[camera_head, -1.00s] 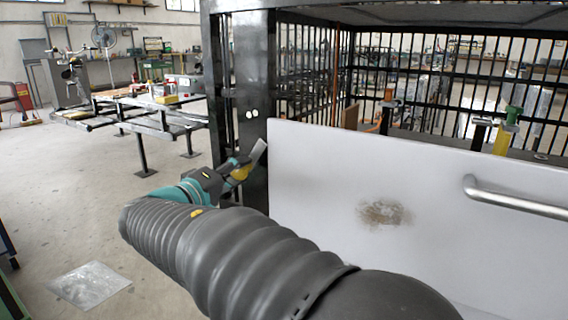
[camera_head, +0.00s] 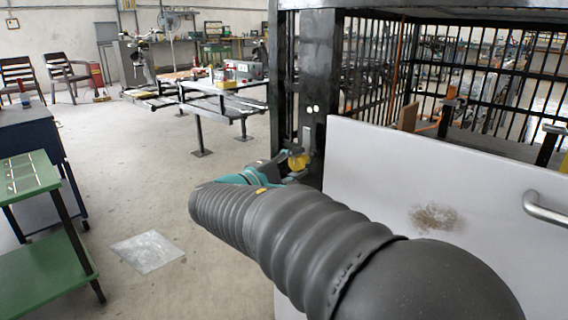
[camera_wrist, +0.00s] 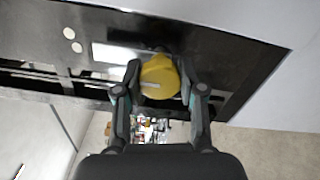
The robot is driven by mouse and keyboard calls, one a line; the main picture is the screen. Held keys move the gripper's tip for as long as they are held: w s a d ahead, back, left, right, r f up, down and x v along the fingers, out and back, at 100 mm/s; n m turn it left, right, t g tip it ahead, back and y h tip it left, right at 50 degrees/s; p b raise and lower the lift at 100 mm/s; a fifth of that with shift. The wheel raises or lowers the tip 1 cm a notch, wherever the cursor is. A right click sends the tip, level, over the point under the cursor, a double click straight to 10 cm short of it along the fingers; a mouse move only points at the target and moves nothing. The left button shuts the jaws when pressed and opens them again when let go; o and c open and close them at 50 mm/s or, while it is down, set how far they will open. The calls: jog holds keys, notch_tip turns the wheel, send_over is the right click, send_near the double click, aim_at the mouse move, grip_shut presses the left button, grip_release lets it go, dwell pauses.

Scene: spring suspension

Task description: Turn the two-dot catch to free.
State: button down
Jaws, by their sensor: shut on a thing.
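The two-dot catch has a yellow knob (camera_wrist: 158,78) with a pale line on it and a flat silver bar (camera_wrist: 110,53). It sits on a black post (camera_head: 320,60) below two white dots (camera_head: 312,109), which also show in the wrist view (camera_wrist: 71,40). In the head view the yellow knob (camera_head: 298,162) is partly hidden by my gripper (camera_head: 290,165), and the silver bar (camera_head: 306,139) points nearly straight up along the post. In the wrist view my gripper (camera_wrist: 160,92) has one finger on each side of the knob and is shut on it.
A white panel (camera_head: 380,170) with a metal handle (camera_head: 545,209) stands just right of the post. A barred cage (camera_head: 460,80) is behind it. A green table (camera_head: 30,175) stands at the left. Open floor (camera_head: 190,190) lies between.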

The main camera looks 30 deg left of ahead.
dwell(0.3)
jog(key=c, duration=0.7)
grip_release()
jog(key=shift+w, duration=0.1)
jog(key=shift+o, duration=0.2)
jog(key=s+a, duration=0.2)
jog(key=s, duration=1)
jog(key=shift+w+a, duration=0.1)
jog(key=shift+a, duration=0.05)
